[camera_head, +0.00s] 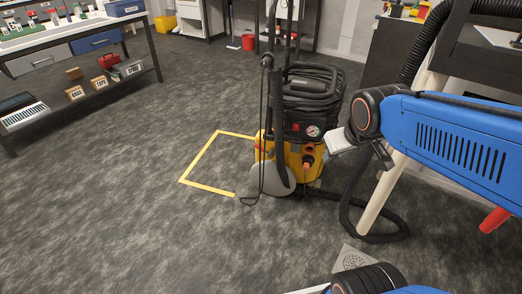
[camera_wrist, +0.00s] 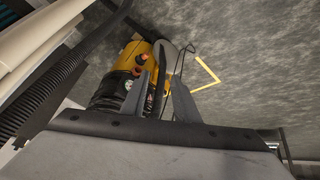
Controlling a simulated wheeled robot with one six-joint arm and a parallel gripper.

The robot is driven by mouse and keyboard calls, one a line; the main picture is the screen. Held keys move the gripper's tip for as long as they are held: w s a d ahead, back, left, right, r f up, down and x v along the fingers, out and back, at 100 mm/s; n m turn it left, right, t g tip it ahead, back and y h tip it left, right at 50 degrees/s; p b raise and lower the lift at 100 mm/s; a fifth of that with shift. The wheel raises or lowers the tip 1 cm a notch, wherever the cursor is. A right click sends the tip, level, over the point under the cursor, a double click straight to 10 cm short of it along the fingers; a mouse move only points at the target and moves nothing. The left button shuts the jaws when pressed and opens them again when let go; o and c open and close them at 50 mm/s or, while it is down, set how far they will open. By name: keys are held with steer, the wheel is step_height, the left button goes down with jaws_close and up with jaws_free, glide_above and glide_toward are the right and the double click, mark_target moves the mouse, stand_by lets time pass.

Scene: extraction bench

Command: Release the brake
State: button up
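A yellow and black wheeled machine (camera_head: 312,112) stands on the grey floor in the middle of the head view. It has a gauge, a red switch, orange knobs, a coiled black hose on top and a large grey wheel (camera_head: 270,178). I cannot pick out a brake lever for sure. The machine also shows upside down in the wrist view (camera_wrist: 153,50), beyond my gripper (camera_wrist: 168,72). The two grey fingers are apart with nothing seen between them. They overlap the machine in the picture; I see no clear contact.
A yellow floor outline (camera_head: 207,187) lies left of the machine. A thick black hose (camera_head: 372,235) and a pale post (camera_head: 385,195) stand on its right. A bench (camera_head: 85,38) with a lower shelf is far left; a red bucket (camera_head: 248,42) is behind. Floor at left is clear.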

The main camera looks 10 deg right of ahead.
steer(key=w+d+f+n+t+y, duration=0.15)
steer(key=w+f+n, duration=0.4)
steer(key=w, duration=1.05)
steer(key=w+d+f+n+t, duration=0.1)
steer(key=w+f+n+t, duration=0.15)
steer(key=w+f, duration=0.9)
steer(key=n+t+y, duration=0.4)
steer(key=n+y, duration=0.1)
steer(key=y, duration=0.1)
glide_toward(263, 150)
steer(key=s+d+r, duration=0.1)
steer(key=d+r, duration=0.3)
steer(key=s+f+t+y, duration=0.1)
steer(key=s+f+y, duration=0.2)
steer(key=f, duration=0.3)
steer(key=shift+h, duration=0.25)
steer(key=x, duration=1.7)
steer(key=shift+a+r, duration=0.15)
steer(key=shift+r, duration=0.05)
steer(key=shift+c, duration=0.4)
jaws_close()
